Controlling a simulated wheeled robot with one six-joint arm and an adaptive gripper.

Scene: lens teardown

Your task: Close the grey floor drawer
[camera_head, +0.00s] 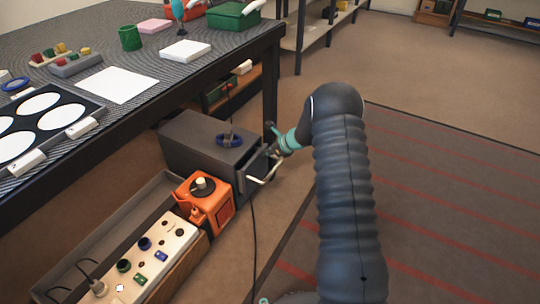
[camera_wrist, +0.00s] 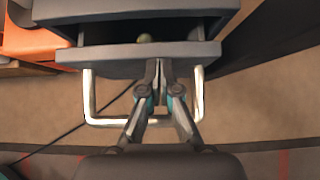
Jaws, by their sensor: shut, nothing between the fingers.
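The grey floor drawer (camera_wrist: 108,56) is partly open in the wrist view, with a dark gap between its front and the cabinet above. A small olive-coloured round thing and part of a pale thing show inside it. Its pale bar handle (camera_wrist: 92,104) sticks out from the front. My gripper (camera_wrist: 161,64) is shut and empty, its fingertips at the middle of the drawer front, inside the handle loop; I cannot tell if they touch. In the head view the grey cabinet (camera_head: 190,142) stands on the floor beside the table, with my gripper (camera_head: 270,150) at its open drawer.
An orange box (camera_head: 210,205) and a long panel with knobs and plugs (camera_head: 150,262) stand left of the cabinet. A black cable runs down to the floor. The table (camera_head: 240,47) overhangs behind. Floor right of my arm is clear.

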